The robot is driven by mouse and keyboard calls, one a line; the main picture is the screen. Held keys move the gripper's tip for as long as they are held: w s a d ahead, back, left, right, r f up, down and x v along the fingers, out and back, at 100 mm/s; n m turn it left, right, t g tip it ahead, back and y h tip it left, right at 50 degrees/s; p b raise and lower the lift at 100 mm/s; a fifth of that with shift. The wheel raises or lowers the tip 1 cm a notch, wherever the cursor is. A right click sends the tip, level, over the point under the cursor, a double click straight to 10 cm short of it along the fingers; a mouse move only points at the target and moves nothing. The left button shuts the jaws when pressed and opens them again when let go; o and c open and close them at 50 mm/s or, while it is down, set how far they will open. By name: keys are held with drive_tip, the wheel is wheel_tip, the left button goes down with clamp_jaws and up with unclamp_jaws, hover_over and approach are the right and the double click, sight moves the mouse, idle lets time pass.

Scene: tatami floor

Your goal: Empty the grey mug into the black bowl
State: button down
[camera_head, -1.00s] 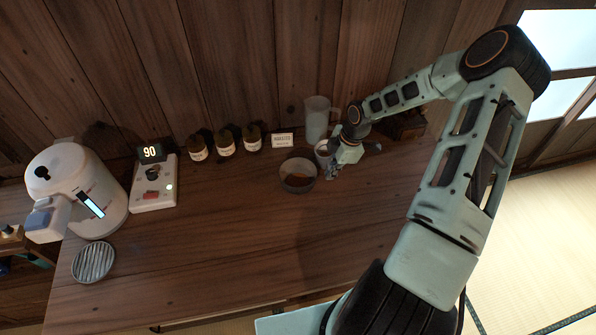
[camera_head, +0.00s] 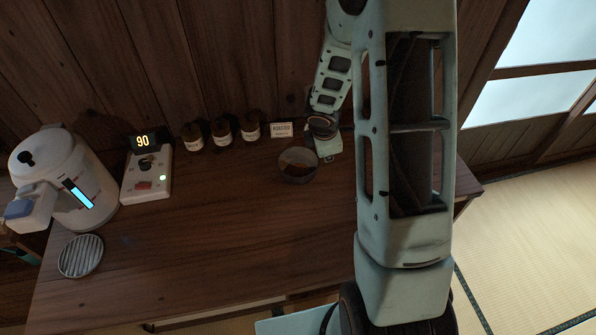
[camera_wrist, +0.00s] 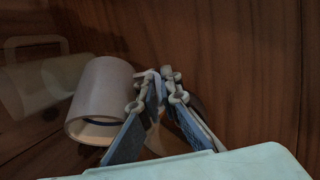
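The grey mug (camera_wrist: 100,98) shows in the wrist view on the left of my gripper (camera_wrist: 158,82), its open mouth facing the lower left of the picture. My gripper's two blue-padded fingers close together at the mug's right side, seemingly on its handle, which they largely hide. In the head view the mug is hidden behind my arm and gripper. The black bowl (camera_head: 298,167) stands upright on the table with a brownish inside; I cannot tell whether that is contents. My gripper's body is just right of the bowl's far rim in the head view.
A translucent jug (camera_wrist: 40,90) is beside the mug in the wrist view. Several dark jars (camera_head: 222,132) and a small sign (camera_head: 281,130) stand along the wall. A white kettle (camera_head: 70,178), a control box (camera_head: 148,178) and a round grille (camera_head: 81,256) are left. The table's front middle (camera_head: 230,240) is clear.

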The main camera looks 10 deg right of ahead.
drive_tip(key=shift+f, duration=0.6)
drive_tip(key=shift+r, duration=0.2)
drive_tip(key=shift+w+f+h, duration=0.1)
drive_tip(key=shift+w+h, duration=0.05)
drive_tip(key=shift+h, duration=0.15)
drive_tip(key=shift+b, duration=0.6)
drive_tip(key=shift+d+f+t+h+b, duration=0.15)
drive_tip(key=shift+f+t+h+b, duration=0.65)
drive_tip(key=shift+b, duration=2.7)
drive_tip(key=shift+w+d+r+n+t+h+b, duration=0.15)
drive_tip(key=shift+r+t+h+b, duration=0.3)
drive_tip(key=shift+b, duration=0.7)
drive_tip(key=shift+s+r+n+h+b, duration=0.1)
drive_tip(key=shift+h+b, duration=0.6)
drive_tip(key=shift+b, duration=0.45)
drive_tip(key=shift+w+d+r+n+t+h+b, duration=0.15)
drive_tip(key=shift+r+t+h+b, duration=0.3)
drive_tip(key=shift+b, duration=0.7)
drive_tip(key=shift+s+a+f+b, duration=0.2)
drive_tip(key=shift+f+b, duration=0.15)
drive_tip(key=shift+b, duration=0.35)
drive_tip(key=shift+s+a+f+h+b, duration=0.25)
drive_tip(key=shift+a+h+b, duration=0.35)
drive_tip(key=shift+b, duration=1.4)
drive_tip(key=shift+d+r+n+t+h+b, duration=0.15)
drive_tip(key=shift+r+t+h+b, duration=0.45)
drive_tip(key=shift+b, duration=1.3)
drive_tip(key=shift+r+n+t+h+b, duration=0.15)
drive_tip(key=shift+t+h+b, duration=0.25)
drive_tip(key=shift+h+b, duration=1)
